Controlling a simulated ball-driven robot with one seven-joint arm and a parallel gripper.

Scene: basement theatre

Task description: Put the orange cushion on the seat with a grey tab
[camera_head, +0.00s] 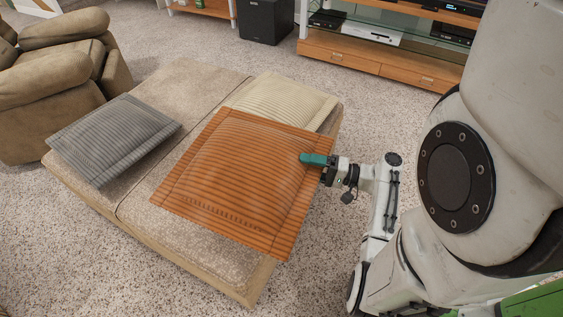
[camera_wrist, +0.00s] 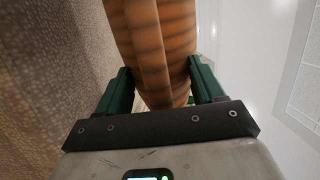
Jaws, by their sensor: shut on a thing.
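The orange ribbed cushion (camera_head: 225,165) is over the right half of the beige padded bench (camera_head: 190,240), reaching past its right edge. Whether it touches the bench or hangs just above it I cannot tell. My gripper (camera_head: 312,160) is shut on the cushion's right edge. In the wrist view, the green fingers of my gripper (camera_wrist: 162,85) stand on both sides of the orange cushion (camera_wrist: 155,45). No grey tab can be made out on the bench; the cushions cover parts of it.
A grey ribbed cushion (camera_head: 113,138) lies on the bench's left half, and a cream cushion (camera_head: 290,95) lies at its back right. A brown armchair (camera_head: 50,95) stands at the left. A wooden media unit (camera_head: 375,65) and a black speaker (camera_head: 265,20) stand behind. Carpet is clear at the front left.

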